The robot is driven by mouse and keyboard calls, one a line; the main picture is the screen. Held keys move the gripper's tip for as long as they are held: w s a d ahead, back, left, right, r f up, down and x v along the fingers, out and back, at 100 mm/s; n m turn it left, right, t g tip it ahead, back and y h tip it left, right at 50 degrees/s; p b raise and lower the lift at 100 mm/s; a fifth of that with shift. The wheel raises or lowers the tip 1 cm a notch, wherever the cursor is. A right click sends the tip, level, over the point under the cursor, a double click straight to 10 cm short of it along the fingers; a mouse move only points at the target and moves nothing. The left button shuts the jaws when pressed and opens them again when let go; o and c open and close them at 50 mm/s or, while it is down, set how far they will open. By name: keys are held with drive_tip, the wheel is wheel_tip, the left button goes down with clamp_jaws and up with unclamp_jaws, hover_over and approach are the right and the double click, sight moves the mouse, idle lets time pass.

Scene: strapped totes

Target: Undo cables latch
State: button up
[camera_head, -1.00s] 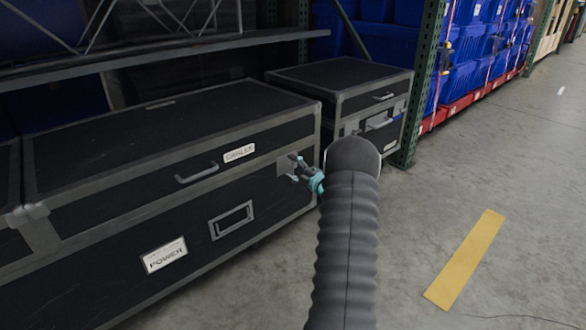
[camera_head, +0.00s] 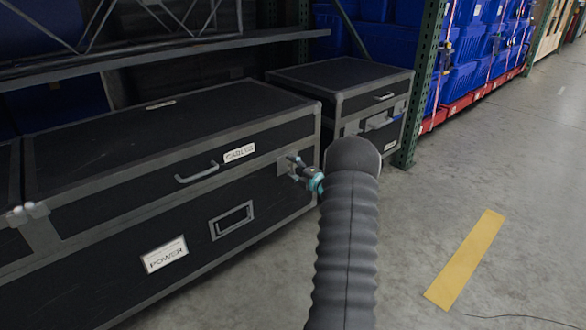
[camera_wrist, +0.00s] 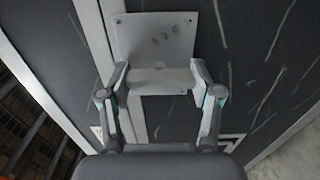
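The cables latch shows in the wrist view as a pale metal plate (camera_wrist: 155,40) with a wide grey bar (camera_wrist: 160,80) below it. It sits on the front of the long black case (camera_head: 120,195), right of the CABLES label (camera_head: 239,153). My gripper (camera_wrist: 160,72) is at the latch, its fingers wide apart with one at each end of the bar. The fingertips are at or very close to the bar's ends; contact cannot be told. In the head view, my gripper (camera_head: 295,165) partly covers the latch. The case lid is down.
A smaller black case (camera_head: 340,80) stands behind, to the right. A grey shelf (camera_head: 170,50) runs above the long case, with a green rack post (camera_head: 425,85) at right. Blue totes (camera_head: 460,80) stand beyond. The floor (camera_head: 410,240) at right is clear.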

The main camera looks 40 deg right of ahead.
drive_tip(key=o, duration=0.3)
drive_tip(key=s+d, duration=0.1)
drive_tip(key=s, duration=1.1)
idle(0.4)
